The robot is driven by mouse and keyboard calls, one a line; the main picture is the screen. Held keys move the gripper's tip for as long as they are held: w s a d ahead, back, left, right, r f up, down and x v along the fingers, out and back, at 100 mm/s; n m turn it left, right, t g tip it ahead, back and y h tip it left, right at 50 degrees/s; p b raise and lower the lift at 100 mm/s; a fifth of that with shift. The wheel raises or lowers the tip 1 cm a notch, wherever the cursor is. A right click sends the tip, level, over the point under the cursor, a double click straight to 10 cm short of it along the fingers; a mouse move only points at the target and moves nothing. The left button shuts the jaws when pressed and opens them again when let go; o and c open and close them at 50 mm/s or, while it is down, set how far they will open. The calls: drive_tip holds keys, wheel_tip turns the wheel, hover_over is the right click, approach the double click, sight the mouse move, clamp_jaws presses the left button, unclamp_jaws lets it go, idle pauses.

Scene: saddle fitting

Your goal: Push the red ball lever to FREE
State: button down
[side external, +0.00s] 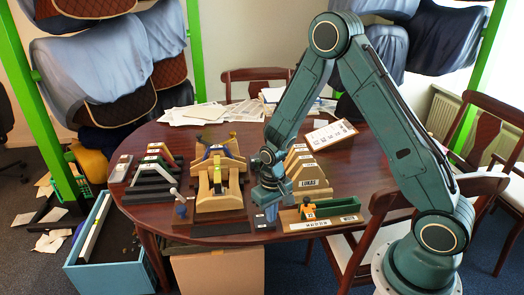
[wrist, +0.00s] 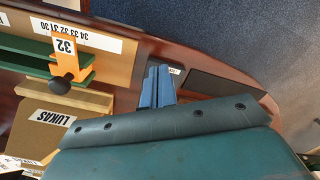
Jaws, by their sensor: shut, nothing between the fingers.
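My gripper (side external: 270,213) is shut and empty, pointing down near the front edge of the round table, right of the wooden saddle stand. Its blue fingers (wrist: 156,86) lie side by side in the wrist view, above a dark plate (wrist: 190,80) with a small white label. I cannot make out a red ball in either view. A short lever (side external: 178,196) with a pale knob stands on a blue block left of the saddle stand. No FREE marking is readable.
A wooden saddle stand (side external: 218,196) is left of my gripper. A block marked LUKAS (side external: 309,183) stands behind the gauge.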

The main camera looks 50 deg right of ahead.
drive_tip(key=shift+w+d, duration=0.8)
drive_tip(key=shift+s+a, duration=0.15)
drive_tip(key=shift+s, duration=0.05)
idle(0.4)
drive_tip(key=shift+s+a, duration=0.2)
drive_tip(key=shift+a, duration=0.05)
drive_tip(key=shift+r, duration=0.15)
wheel_tip(320, 180, up, 7)
idle(1.4)
